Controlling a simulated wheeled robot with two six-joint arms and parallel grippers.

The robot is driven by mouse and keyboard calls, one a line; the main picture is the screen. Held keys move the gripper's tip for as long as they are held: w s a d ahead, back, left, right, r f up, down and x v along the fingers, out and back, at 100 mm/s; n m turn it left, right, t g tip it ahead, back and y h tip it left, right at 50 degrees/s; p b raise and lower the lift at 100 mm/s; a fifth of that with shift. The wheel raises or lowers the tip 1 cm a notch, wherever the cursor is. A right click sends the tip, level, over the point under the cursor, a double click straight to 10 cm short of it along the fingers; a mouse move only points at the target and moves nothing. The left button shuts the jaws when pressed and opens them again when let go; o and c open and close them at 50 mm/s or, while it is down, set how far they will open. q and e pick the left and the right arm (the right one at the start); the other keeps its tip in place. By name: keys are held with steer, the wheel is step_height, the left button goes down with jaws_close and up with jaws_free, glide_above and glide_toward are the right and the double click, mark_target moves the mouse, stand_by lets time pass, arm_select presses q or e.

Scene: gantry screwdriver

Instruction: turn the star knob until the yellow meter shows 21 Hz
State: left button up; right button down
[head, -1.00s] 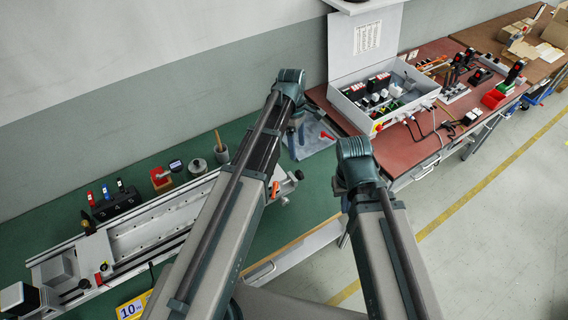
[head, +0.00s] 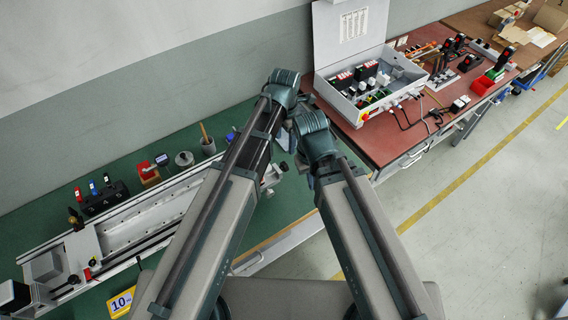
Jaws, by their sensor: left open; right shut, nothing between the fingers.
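I cannot tell which is the star knob. My two arms reach up from the bottom, and their elbows nearly meet above the bench. The fingers of both grippers are hidden behind my own arm links.
A green bench (head: 110,170) carries the fixture, a black block with coloured items (head: 105,198), a red box (head: 148,174) and a cup with a stick (head: 208,146). An open grey control box (head: 347,106) stands on the red table at right. Floor is clear at lower right.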

mark_target(285, 163)
arm_select(q)
step_height(285, 163, down, 13)
steer(key=b, duration=1.2)
steer(key=shift+f+b, duration=0.15)
steer(key=shift+b, duration=0.25)
jaws_close()
